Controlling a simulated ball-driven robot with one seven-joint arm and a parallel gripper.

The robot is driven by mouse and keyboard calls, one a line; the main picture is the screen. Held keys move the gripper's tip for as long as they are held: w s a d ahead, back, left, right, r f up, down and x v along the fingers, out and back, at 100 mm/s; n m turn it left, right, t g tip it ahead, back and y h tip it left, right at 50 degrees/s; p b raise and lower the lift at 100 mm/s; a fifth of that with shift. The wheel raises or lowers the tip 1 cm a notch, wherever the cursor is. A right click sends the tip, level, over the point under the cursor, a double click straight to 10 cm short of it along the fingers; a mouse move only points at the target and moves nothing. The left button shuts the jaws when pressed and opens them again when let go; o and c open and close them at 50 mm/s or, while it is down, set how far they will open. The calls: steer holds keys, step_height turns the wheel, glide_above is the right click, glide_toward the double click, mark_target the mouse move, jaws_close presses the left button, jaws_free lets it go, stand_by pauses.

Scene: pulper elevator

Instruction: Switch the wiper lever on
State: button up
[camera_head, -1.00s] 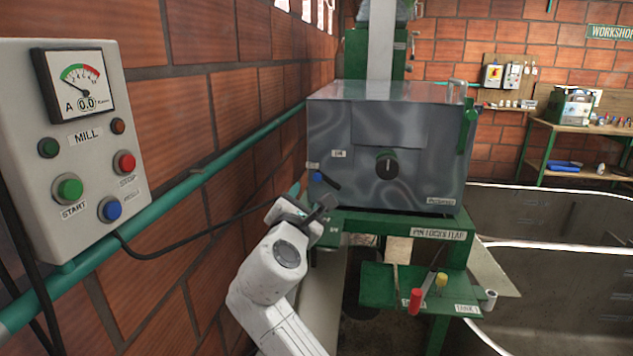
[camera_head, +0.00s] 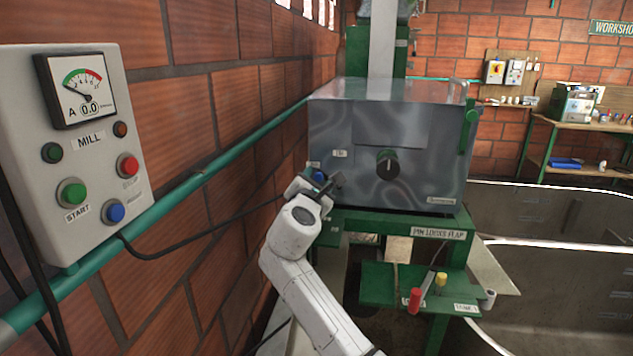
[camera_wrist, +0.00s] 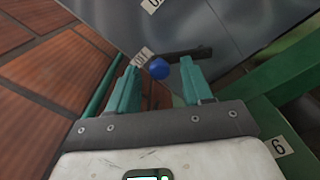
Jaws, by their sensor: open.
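The wiper lever seems to be the black bar (camera_wrist: 186,54) with a blue knob (camera_wrist: 159,69) on the lower left front of the metal box (camera_head: 352,180). The knob also shows in the head view (camera_head: 319,175), but the bar is largely hidden behind my gripper there. My gripper (camera_head: 330,182) is at the lever. In the wrist view its green fingers (camera_wrist: 161,80) are open, with the blue knob between and just beyond their tips. I cannot tell whether either finger touches it. A small label sits left of the knob, too blurred to read.
A round black dial (camera_head: 388,164) is on the box front, right of the lever. A green frame (camera_head: 400,224) lies below. The brick wall (camera_head: 235,110) with a green pipe and the mill control panel (camera_head: 80,150) are close on the left.

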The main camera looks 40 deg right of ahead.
jaws_close()
steer(key=shift+s, duration=0.1)
stand_by(0.4)
steer(key=shift+s+d+r+m+b, duration=0.2)
steer(key=shift+r+m+b, duration=0.2)
steer(key=shift+m, duration=0.7)
steer(key=m, duration=0.1)
steer(key=s+d+r+m+b, duration=0.1)
steer(key=m, duration=0.1)
steer(key=shift+m, duration=0.3)
steer(key=shift+s+d+r+m+b, duration=0.1)
steer(key=shift+s+d+m+b, duration=0.25)
steer(key=shift+m, duration=0.5)
steer(key=shift+s+d+r+m+b, duration=0.15)
steer(key=shift+s+m+b, duration=0.25)
steer(key=shift+m, duration=0.5)
steer(key=shift+s+d+m+b, duration=0.3)
steer(key=shift+m+b, duration=0.1)
steer(key=shift+m, duration=0.45)
jaws_free()
